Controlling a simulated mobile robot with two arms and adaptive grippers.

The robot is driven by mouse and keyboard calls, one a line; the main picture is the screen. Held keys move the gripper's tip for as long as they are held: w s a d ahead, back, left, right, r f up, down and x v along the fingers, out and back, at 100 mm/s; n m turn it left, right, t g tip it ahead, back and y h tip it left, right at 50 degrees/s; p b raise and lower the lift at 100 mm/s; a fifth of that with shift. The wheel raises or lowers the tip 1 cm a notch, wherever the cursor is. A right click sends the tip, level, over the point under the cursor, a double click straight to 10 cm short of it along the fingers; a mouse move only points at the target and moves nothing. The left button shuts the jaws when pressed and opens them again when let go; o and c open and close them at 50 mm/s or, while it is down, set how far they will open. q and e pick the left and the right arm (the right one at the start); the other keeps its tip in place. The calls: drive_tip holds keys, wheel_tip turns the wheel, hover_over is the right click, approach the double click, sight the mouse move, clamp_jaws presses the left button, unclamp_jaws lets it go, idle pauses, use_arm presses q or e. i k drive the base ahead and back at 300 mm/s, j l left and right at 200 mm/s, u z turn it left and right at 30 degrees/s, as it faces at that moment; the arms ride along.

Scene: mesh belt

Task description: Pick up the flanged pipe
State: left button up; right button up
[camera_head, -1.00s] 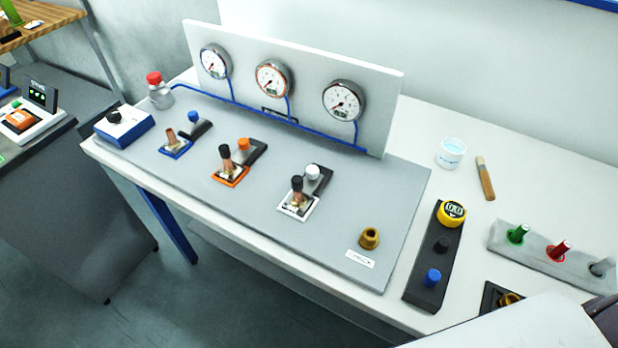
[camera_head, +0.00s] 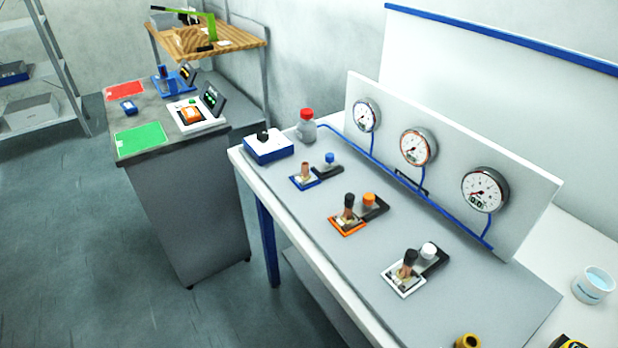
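No part clearly shows as a flanged pipe. Short copper-coloured upright pipes stand on the grey board: one on the blue-framed base (camera_head: 305,171), a black-topped one on the orange-framed base (camera_head: 348,207), and a black-topped one on the white-framed base (camera_head: 408,264). A short brass ring-like fitting (camera_head: 467,341) sits at the bottom edge of the view, partly cut off. I cannot tell which of these, if any, is the flanged pipe. Neither of my grippers is in view.
The grey board (camera_head: 455,300) lies on a white table below a panel with three gauges (camera_head: 485,190). A grey cabinet (camera_head: 190,205) stands to the left, with open floor (camera_head: 80,230) beyond.

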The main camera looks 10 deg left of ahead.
sight(305, 176)
drive_tip(key=j+z, duration=0.2)
drive_tip(key=z, duration=0.5)
drive_tip(key=j+z, duration=0.15)
drive_tip(key=j, duration=0.25)
drive_tip(key=k+j+z, duration=0.2)
drive_tip(key=j, duration=0.25)
drive_tip(key=j+z, duration=0.15)
drive_tip(key=j, duration=0.25)
drive_tip(key=j+z, duration=0.2)
drive_tip(key=j, duration=0.2)
drive_tip(key=k, duration=0.05)
